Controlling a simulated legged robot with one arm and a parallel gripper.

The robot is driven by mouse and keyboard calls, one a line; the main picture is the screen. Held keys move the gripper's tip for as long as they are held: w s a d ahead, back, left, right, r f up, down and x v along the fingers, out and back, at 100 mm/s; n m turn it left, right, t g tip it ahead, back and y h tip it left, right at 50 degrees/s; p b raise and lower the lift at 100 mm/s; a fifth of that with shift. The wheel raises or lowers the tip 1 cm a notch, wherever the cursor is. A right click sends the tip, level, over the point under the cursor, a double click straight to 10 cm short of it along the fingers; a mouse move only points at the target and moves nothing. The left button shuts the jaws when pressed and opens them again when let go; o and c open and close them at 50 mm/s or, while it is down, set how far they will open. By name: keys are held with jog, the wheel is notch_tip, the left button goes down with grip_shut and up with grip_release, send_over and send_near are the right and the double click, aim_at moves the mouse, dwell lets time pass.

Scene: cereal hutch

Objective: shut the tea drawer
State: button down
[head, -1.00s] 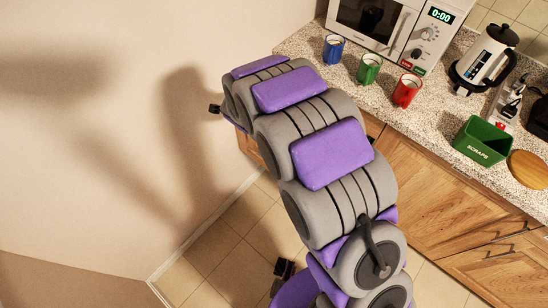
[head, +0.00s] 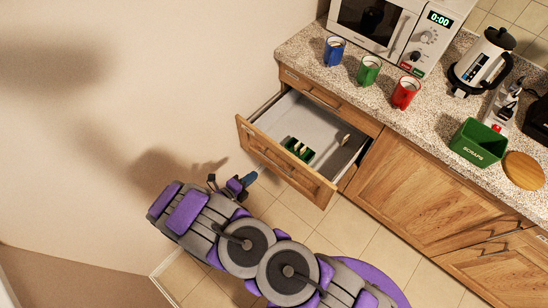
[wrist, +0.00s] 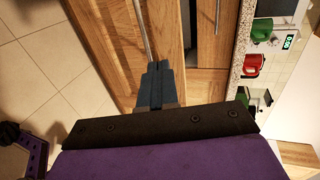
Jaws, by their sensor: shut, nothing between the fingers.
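The tea drawer (head: 290,163) is pulled well out from under the counter in the head view. Its wooden front has a bar handle (head: 270,159), which also shows in the wrist view (wrist: 143,30). Inside lies a green box (head: 297,149) with pale packets, and a small light item sits near the right wall. My gripper (head: 249,179) is shut and empty, outside the drawer, low and left of its front. In the wrist view my blue fingertips (wrist: 159,66) point toward the wooden front near the handle; whether they touch it I cannot tell.
Blue (head: 334,50), green (head: 369,69) and red (head: 405,92) mugs stand on the counter above. A microwave (head: 385,25), kettle (head: 485,62), green scraps bin (head: 480,143) and round wooden board (head: 524,170) are there too. Tiled floor (head: 345,230) is clear before the cabinets; a wall borders the left.

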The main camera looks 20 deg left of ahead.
jog(key=b, duration=0.3)
send_near(281, 154)
jog(key=x, duration=0.5)
jog(key=shift+f, duration=0.4)
jog(key=shift+w+d+b, duration=0.25)
jog(key=shift+w+b, duration=0.05)
jog(key=shift+w, duration=0.4)
jog(key=shift+r, duration=0.1)
